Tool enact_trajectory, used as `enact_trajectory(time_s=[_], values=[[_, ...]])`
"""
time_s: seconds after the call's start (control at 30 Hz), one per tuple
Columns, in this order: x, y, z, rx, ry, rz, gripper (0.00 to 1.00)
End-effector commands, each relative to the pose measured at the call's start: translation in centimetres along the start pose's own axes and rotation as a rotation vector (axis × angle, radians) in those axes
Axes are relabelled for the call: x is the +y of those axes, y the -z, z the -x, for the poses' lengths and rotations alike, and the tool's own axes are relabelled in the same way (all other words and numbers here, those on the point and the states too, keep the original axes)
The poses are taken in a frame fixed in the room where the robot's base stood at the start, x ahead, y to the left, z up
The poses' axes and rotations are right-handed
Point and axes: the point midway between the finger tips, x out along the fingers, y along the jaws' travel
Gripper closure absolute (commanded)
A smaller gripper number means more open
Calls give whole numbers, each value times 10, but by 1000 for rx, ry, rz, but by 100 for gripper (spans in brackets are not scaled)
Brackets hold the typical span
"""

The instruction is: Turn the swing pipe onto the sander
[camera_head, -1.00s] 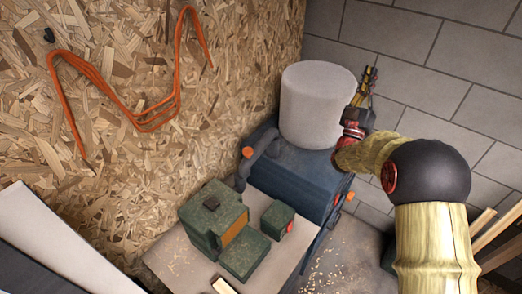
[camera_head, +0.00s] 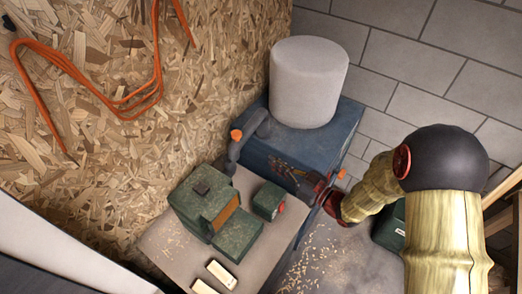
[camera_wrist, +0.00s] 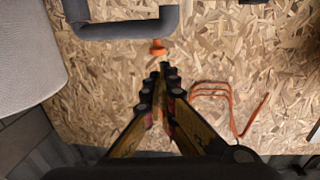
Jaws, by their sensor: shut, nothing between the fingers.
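The swing pipe (camera_head: 252,138) is a dark grey bent pipe on the left side of the blue dust extractor (camera_head: 340,145). It has an orange knob (camera_head: 236,135). In the wrist view, the pipe (camera_wrist: 130,29) crosses the top left, with an orange knob (camera_wrist: 158,47) just beyond my fingertips. The green machine on the bench, which looks like the sander (camera_head: 205,200), stands nearer than the pipe. My gripper (camera_head: 275,165) is shut and empty in front of the extractor, right of the pipe and apart from it. It also shows in the wrist view (camera_wrist: 163,75).
A pale drum (camera_head: 308,85) tops the extractor. A small green box with a red knob (camera_head: 268,200) and wood blocks (camera_head: 220,272) are on the bench (camera_head: 165,240). An orange cable (camera_head: 95,80) hangs on the chipboard wall. Shavings lie on the floor.

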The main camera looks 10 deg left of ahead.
Motion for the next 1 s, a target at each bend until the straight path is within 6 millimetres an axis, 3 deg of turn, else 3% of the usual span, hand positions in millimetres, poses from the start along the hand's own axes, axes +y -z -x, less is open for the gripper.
enact_trajectory(time_s=[0.6,0.8,1.0], values=[[0,2,-110,2,0,4,100],[1,2,-129,2,-1,4,100],[1,1,-133,2,-2,4,100]])
